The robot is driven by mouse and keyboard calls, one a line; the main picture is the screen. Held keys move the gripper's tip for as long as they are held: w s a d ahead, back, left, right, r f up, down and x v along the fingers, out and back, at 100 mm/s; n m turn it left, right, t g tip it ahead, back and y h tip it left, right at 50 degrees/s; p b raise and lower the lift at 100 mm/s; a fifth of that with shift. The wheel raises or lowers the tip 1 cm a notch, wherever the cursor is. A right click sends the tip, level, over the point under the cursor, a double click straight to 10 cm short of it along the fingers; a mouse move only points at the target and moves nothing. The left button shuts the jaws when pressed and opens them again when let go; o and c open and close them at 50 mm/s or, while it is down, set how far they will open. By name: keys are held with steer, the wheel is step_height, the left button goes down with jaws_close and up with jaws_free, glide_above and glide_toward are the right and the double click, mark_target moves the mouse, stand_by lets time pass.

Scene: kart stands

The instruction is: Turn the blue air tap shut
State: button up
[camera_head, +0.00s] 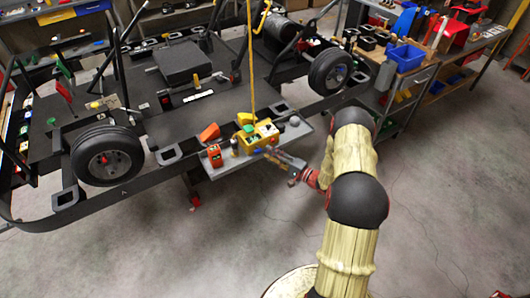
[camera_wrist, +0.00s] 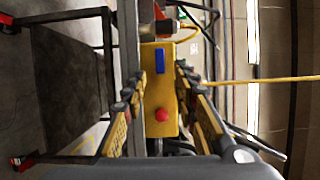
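The blue tap (camera_wrist: 160,61) shows in the wrist view as a small blue bar on the face of a yellow box (camera_wrist: 151,96). Its long side runs up and down in that picture. A red round knob (camera_wrist: 162,115) sits lower on the same face. The yellow box also shows in the head view (camera_head: 252,141), on a grey shelf at the kart's near edge; I cannot make out the tap there. My gripper (camera_wrist: 161,72) is open, its fingers on either side of the box face in the picture. In the head view my gripper (camera_head: 272,153) is close to the box's near side. Contact cannot be told.
A yellow hose (camera_head: 250,60) hangs down to the box. An orange-red item (camera_head: 214,155) stands to its left on the grey shelf (camera_head: 222,171). The kart frame and wheel (camera_head: 106,156) lie behind and left. Blue bins (camera_head: 404,54) stand on a workbench at right. The near floor is mostly clear.

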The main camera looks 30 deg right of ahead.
steer(key=shift+v, duration=2.35)
